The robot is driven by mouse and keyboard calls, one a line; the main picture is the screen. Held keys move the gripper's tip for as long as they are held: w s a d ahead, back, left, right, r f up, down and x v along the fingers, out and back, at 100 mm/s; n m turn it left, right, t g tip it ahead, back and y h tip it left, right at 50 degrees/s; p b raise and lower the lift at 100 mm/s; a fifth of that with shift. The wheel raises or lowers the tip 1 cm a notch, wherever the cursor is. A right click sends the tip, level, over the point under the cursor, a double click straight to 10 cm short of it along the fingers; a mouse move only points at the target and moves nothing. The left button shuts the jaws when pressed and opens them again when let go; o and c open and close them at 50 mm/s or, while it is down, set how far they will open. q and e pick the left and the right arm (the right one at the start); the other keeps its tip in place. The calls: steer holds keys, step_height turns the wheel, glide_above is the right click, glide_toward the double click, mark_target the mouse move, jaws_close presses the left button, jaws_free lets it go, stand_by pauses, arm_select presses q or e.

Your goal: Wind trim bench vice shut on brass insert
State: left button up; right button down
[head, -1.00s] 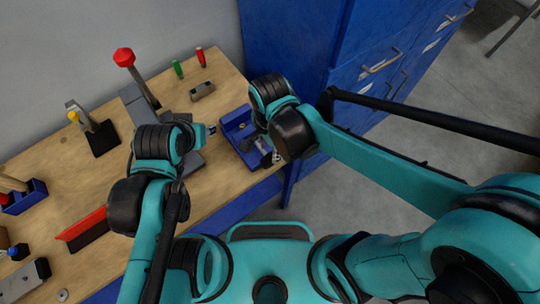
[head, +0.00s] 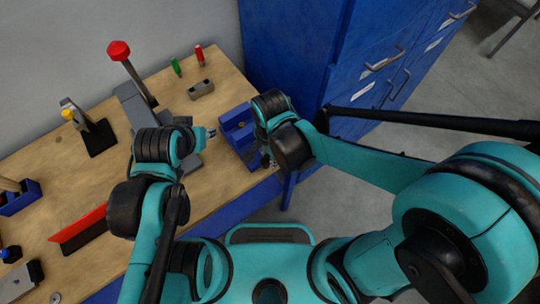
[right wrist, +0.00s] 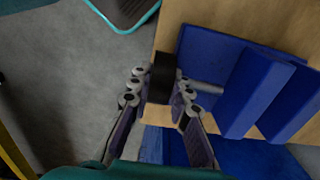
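The blue bench vice (head: 236,138) sits at the bench's right front edge. A small brass-coloured spot (head: 240,126) shows between its jaws; I cannot make out its contact with them. In the right wrist view the vice's blue jaws (right wrist: 245,90) stand at the right, with a grey spindle (right wrist: 208,88) leading to a dark wheel or knob (right wrist: 163,75). My right gripper (right wrist: 161,88) has a finger on each side of this dark part and appears closed on it. It also shows in the head view (head: 268,160). My left gripper (head: 211,132) is left of the vice, apart from it; its opening is unclear.
A red-knobbed lever tool (head: 118,50), a small grey block (head: 201,89) and green and red upright pieces stand behind. A red angled piece (head: 78,228) lies at the front left. Blue cabinets (head: 300,60) rise close behind my right arm. Floor is clear right of the bench.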

steer(key=shift+d, duration=0.1)
steer(key=g+y, duration=0.1)
steer(key=y+b, duration=0.1)
steer(key=shift+w+d+f+g+y, duration=0.15)
steer(key=shift+g+y, duration=0.15)
steer(key=shift+g, duration=0.1)
steer(key=shift+w+d+g+y+b, duration=0.1)
steer(key=shift+g+y+b, duration=1.1)
steer(key=shift+y+b, duration=0.4)
steer(key=c, duration=1.4)
jaws_free()
steer(key=v, duration=1.2)
